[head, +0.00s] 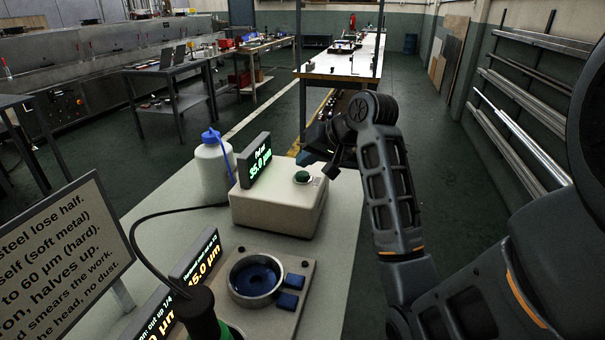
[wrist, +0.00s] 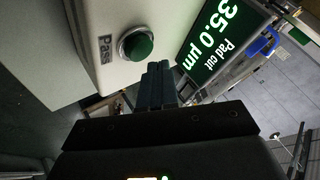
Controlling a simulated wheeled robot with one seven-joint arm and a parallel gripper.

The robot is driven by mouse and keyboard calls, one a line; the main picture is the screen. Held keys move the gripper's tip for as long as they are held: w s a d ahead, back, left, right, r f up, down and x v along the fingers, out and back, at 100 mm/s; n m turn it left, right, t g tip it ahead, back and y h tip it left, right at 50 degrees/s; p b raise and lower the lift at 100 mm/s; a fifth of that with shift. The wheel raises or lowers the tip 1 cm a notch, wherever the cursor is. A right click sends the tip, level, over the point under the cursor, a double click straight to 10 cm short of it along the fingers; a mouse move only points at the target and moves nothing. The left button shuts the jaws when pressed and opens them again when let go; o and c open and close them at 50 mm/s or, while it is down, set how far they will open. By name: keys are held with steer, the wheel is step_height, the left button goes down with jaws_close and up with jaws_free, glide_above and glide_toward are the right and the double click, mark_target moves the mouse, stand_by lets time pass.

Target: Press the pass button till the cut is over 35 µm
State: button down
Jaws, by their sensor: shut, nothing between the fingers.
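The pass button (head: 302,177) is a green dome in a metal ring on top of a cream box (head: 275,212). In the wrist view the button (wrist: 136,45) sits beside a "Pass" label (wrist: 105,49). The pad cut display (head: 256,161) behind it reads 35.0 µm in green; the wrist view shows the same display (wrist: 222,38) with "Pad cut 35.0 µm". My gripper (wrist: 158,72) is shut and empty, its fingertips just beside the button and apart from it in the picture. In the head view my gripper (head: 312,158) is above and behind the button, partly hidden by my arm.
A white bottle with a blue cap (head: 213,165) stands left of the box. Amber displays (head: 197,268) and a text sign (head: 62,243) stand at the left. A black cable curves across the bench.

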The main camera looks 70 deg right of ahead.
mark_target(306, 175)
steer(key=shift+f, duration=0.1)
steer(key=shift+f, duration=0.3)
steer(key=shift+f, duration=0.55)
stand_by(0.7)
steer(key=shift+r, duration=0.1)
steer(key=shift+r+p, duration=0.85)
steer(key=shift+p, duration=0.45)
step_height(306, 175, up, 5)
steer(key=p, duration=0.5)
steer(key=shift+p, duration=0.35)
